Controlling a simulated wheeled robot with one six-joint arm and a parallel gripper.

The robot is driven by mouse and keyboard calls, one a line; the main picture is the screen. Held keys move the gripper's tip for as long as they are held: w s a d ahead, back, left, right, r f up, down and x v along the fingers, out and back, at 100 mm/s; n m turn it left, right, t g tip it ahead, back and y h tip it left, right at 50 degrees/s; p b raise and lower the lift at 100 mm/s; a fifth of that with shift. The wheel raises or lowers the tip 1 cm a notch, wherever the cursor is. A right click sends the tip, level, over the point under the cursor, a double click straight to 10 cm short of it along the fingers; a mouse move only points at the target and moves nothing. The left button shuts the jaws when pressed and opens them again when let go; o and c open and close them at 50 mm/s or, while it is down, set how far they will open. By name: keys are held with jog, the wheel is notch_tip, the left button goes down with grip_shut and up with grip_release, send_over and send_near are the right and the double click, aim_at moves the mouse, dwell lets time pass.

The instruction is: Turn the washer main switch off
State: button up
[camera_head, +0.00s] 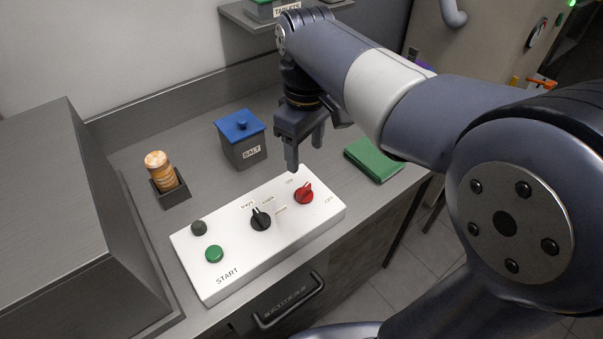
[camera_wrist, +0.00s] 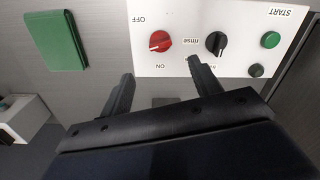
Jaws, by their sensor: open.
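The red rotary switch (camera_head: 304,195) sits on the white control panel (camera_head: 225,285), at its right end. It lies between the ON and OFF labels; I cannot tell clearly which one its pointer marks. In the wrist view the red switch (camera_wrist: 160,41) shows unobstructed beyond the fingertips, with ON below it and OFF at its upper left. My gripper (camera_head: 305,157) points down near the back edge of the panel, behind the red switch and apart from it. Its fingers (camera_wrist: 160,70) are open with nothing between them.
A black selector knob (camera_head: 260,221), a green START button (camera_head: 214,254) and a dark button (camera_head: 198,228) share the panel.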

aim_at(304, 188)
notch_tip(304, 188, down, 11)
jog(key=shift+a+r, duration=0.1)
jog(key=shift+r, duration=0.05)
dwell(0.4)
jog(key=c, duration=1)
jog(key=shift+m+p, duration=0.4)
jog(key=shift+m, duration=1.4)
jog(key=o, duration=1)
jog(key=shift+r, duration=0.1)
